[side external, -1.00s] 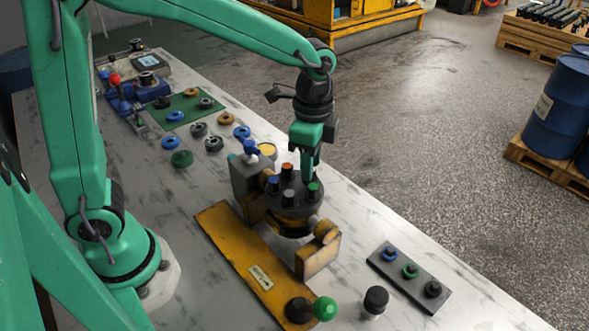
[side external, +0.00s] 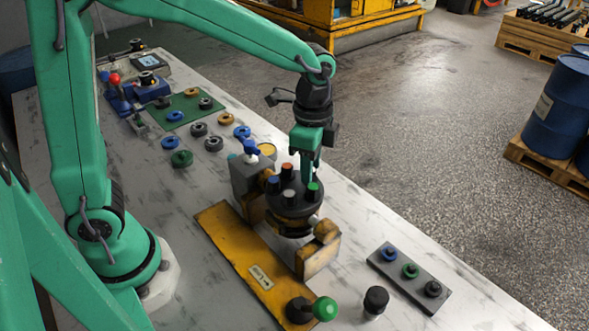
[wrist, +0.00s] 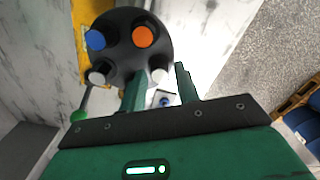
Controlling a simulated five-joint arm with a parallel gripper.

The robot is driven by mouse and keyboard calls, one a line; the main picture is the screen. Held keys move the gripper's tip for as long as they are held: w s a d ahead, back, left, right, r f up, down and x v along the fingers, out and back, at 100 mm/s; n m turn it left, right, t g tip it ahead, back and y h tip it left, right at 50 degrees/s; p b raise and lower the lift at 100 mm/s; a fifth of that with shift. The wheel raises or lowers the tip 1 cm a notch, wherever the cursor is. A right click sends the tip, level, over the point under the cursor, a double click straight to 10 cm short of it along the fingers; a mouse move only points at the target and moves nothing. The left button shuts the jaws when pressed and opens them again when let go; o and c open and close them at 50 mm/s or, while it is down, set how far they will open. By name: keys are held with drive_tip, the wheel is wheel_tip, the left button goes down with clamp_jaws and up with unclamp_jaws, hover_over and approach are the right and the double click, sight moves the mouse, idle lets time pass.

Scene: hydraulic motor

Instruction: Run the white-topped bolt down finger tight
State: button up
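The dark round motor head (side external: 300,203) stands on the yellow base (side external: 235,240) and carries several coloured caps. In the side view I see a blue cap (side external: 273,183), a red-orange cap (side external: 287,169), a pale grey cap (side external: 289,197) and a green cap (side external: 313,189). I cannot tell whether either finger touches a cap.
A blue-handled fitting (side external: 250,147) stands close behind the head. A green ball knob (side external: 324,308) and a black-capped cylinder (side external: 376,298) stand in front. A dark tray (side external: 408,276) holds three ringed parts at the right. Several loose rings lie behind, near a green mat (side external: 178,112).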

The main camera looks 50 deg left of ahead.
drive_tip(key=shift+f, duration=0.7)
idle(0.3)
drive_tip(key=shift+r, duration=0.2)
idle(0.5)
drive_tip(key=c, duration=0.6)
drive_tip(key=shift+o, duration=0.2)
drive_tip(key=shift+m, duration=2)
